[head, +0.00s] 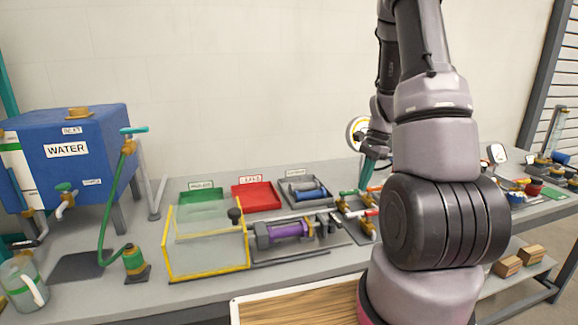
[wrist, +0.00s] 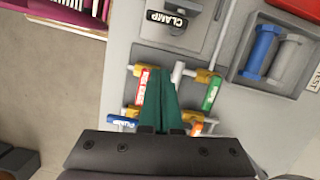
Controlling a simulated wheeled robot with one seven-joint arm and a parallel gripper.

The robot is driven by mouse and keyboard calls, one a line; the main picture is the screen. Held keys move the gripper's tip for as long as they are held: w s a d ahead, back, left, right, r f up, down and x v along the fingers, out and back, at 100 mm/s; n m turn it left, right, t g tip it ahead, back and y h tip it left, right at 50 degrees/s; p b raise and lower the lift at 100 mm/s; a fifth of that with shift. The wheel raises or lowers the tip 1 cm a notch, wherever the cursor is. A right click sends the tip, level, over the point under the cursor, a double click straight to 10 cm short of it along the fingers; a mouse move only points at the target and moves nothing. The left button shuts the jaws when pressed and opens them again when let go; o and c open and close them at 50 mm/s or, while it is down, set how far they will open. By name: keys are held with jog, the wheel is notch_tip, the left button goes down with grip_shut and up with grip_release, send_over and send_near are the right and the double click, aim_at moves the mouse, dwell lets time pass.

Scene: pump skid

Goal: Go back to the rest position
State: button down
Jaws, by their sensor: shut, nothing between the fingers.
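My gripper (wrist: 162,92) shows in the wrist view with its two green fingers together and nothing between them. In the head view the green fingers (head: 366,172) point down over the bench, partly hidden by my arm. Beneath them in the wrist view is a set of pipes with a red labelled handle (wrist: 146,86), a green handle (wrist: 212,92), a blue handle (wrist: 122,121) and an orange handle (wrist: 197,128). The fingers cover the middle of this set. I cannot tell whether they touch it.
The clamp block (wrist: 168,20) and a grey tray (wrist: 243,72) with cylinders lie near the gripper. A clear guard with yellow edges (head: 207,272), a purple cylinder (head: 288,230) and a blue water tank (head: 85,165) stand on the left. A round gauge (head: 354,128) stands behind my wrist.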

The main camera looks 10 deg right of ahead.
jog(key=s+a+r+n+t, duration=0.25)
jog(key=a+r, duration=0.25)
jog(key=r, duration=0.4)
jog(key=s+a+r+n+t, duration=0.1)
jog(key=a+r+n, duration=0.25)
jog(key=r, duration=0.55)
jog(key=s+a+r+n+t, duration=0.4)
jog(key=s+a+r, duration=0.4)
jog(key=s+r, duration=0.3)
jog(key=shift+s+a+n+h, duration=0.25)
jog(key=shift+s+n+h, duration=0.15)
jog(key=shift+s+n, duration=0.45)
jog(key=shift+w+r, duration=0.1)
